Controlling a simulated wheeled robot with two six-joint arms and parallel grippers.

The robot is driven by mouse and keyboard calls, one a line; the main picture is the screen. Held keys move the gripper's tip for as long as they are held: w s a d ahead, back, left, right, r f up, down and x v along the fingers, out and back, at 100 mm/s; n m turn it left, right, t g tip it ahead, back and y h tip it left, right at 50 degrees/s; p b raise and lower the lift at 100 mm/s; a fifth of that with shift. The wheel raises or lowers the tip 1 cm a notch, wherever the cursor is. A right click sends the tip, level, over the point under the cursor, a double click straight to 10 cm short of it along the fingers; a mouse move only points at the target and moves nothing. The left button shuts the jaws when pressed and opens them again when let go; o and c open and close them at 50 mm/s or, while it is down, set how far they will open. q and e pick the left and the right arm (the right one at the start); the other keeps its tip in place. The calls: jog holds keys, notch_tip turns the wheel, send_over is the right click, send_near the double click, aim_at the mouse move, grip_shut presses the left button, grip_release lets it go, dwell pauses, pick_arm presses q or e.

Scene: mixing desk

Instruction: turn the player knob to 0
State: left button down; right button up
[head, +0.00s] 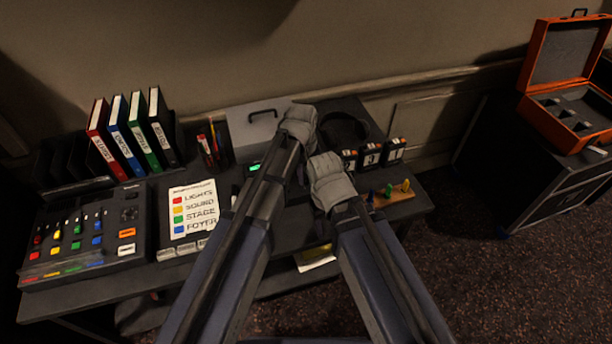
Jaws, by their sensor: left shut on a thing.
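The player seems to be the dark unit with a lit green display (254,167), mostly covered by my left arm. Its knob is hidden from view, so I cannot read its setting. My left gripper (300,117) is above the back middle of the desk, beside a grey panel with a handle (262,125). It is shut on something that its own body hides. My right gripper (327,176) is lower and to the right, over the desk; its fingertips are hidden and I see nothing held in it.
At the left of the desk (60,307) is a mixing console (85,235) with coloured faders. Behind it stand several binders (131,135). A label sheet (194,209) lies right of it. Headphones (345,128), numbered blocks (370,155) and coloured pegs (388,191) are at the right. An orange case (566,75) stands open at far right.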

aim_at(305, 181)
pick_arm(q)
jog(key=shift+n, duration=1.3)
jog(key=c, duration=0.7)
grip_release()
jog(key=shift+c, duration=0.2)
jog(key=shift+r, duration=0.1)
notch_tip(305, 181, up, 8)
jog(key=p, duration=0.8)
jog(key=shift+s+a, duration=0.15)
jog(key=shift+f, duration=0.2)
